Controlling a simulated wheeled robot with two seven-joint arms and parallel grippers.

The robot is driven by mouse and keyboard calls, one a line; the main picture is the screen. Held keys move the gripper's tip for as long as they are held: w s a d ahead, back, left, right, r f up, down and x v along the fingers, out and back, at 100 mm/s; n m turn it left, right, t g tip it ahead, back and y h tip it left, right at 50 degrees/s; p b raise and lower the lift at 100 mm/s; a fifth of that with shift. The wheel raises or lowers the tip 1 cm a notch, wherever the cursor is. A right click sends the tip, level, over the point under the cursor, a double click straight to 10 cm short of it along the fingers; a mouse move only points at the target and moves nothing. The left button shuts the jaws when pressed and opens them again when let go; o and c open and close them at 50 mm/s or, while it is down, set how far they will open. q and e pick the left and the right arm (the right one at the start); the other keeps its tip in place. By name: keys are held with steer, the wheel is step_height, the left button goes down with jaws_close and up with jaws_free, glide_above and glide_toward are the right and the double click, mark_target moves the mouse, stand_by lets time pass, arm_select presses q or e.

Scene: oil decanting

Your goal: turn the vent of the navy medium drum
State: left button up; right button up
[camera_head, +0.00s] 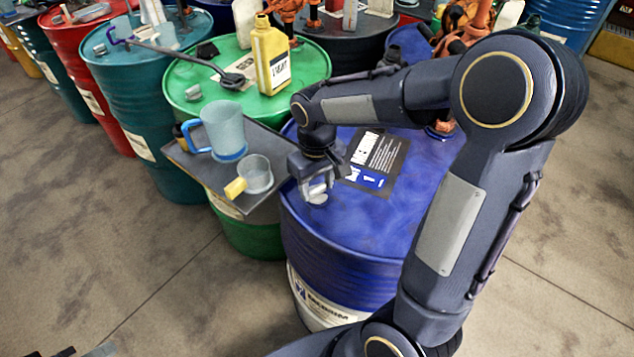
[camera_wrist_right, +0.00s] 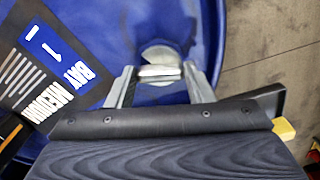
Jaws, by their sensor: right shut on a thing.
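The navy medium drum (camera_head: 385,215) stands at the centre, with a white and blue label on its lid. Its vent (camera_head: 318,188), a small pale cap, sits near the left edge of the lid. My right gripper (camera_head: 316,192) is over that edge, its fingers down around the vent. In the right wrist view, the pale vent (camera_wrist_right: 160,73) lies between the two grey fingertips (camera_wrist_right: 160,76), which are shut on it. The vent's lower part is hidden. Only a dark and grey sliver, seemingly my left gripper (camera_head: 88,352), shows at the bottom left edge.
A dark tray (camera_head: 190,165) beside the drum holds a blue-based jug (camera_head: 222,130) and a clear cup (camera_head: 255,173) with a yellow handle. Behind is a green drum (camera_head: 215,85) with a yellow bottle (camera_head: 270,55). More drums stand behind. Floor at the front left is clear.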

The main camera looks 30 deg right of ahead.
mark_target(317, 187)
steer(key=shift+m, duration=0.3)
steer(key=o, duration=1)
steer(key=shift+r, duration=0.1)
step_height(317, 187, up, 8)
steer(key=shift+f, duration=0.15)
steer(key=s+a+m+t+y, duration=0.1)
steer(key=s+a+t+y, duration=0.1)
steer(key=s, duration=0.6)
steer(key=s+a+m+t+y, duration=0.1)
steer(key=s+a+t, duration=0.1)
steer(key=s, duration=0.7)
steer(key=shift+f+t+y, duration=0.25)
steer(key=shift+t+y, duration=0.15)
steer(key=shift+t, duration=0.4)
